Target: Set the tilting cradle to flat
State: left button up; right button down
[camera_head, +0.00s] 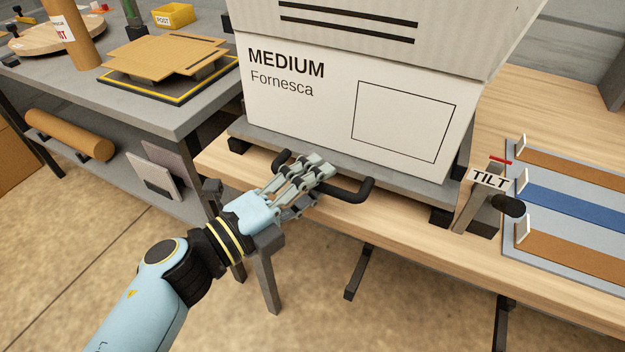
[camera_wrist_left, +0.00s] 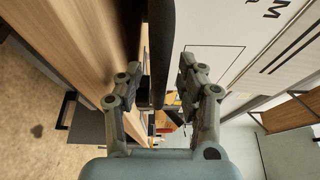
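The tilting cradle is a grey platform (camera_head: 400,197) on the wooden bench, with a large white box marked MEDIUM (camera_head: 300,100) resting on it. I cannot tell its exact tilt from here. A black bar handle (camera_head: 352,193) sticks out from its front; it also shows in the left wrist view (camera_wrist_left: 161,40). My left gripper (camera_head: 318,168) is at the handle. In the left wrist view its two fingers (camera_wrist_left: 163,88) stand on either side of the bar, with a gap at the right finger. A TILT sign (camera_head: 490,178) stands right of the cradle. My right gripper is out of view.
A black knob (camera_head: 509,206) sits beside the TILT sign, with a small red strip (camera_head: 500,160) above. A panel with brown and blue strips (camera_head: 570,200) lies farther right. A grey table (camera_head: 190,115) with cardboard pieces stands at the left. The floor in front is open.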

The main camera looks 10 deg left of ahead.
pick_arm(q)
jog(key=v, duration=1.2)
jog(key=shift+d, duration=0.1)
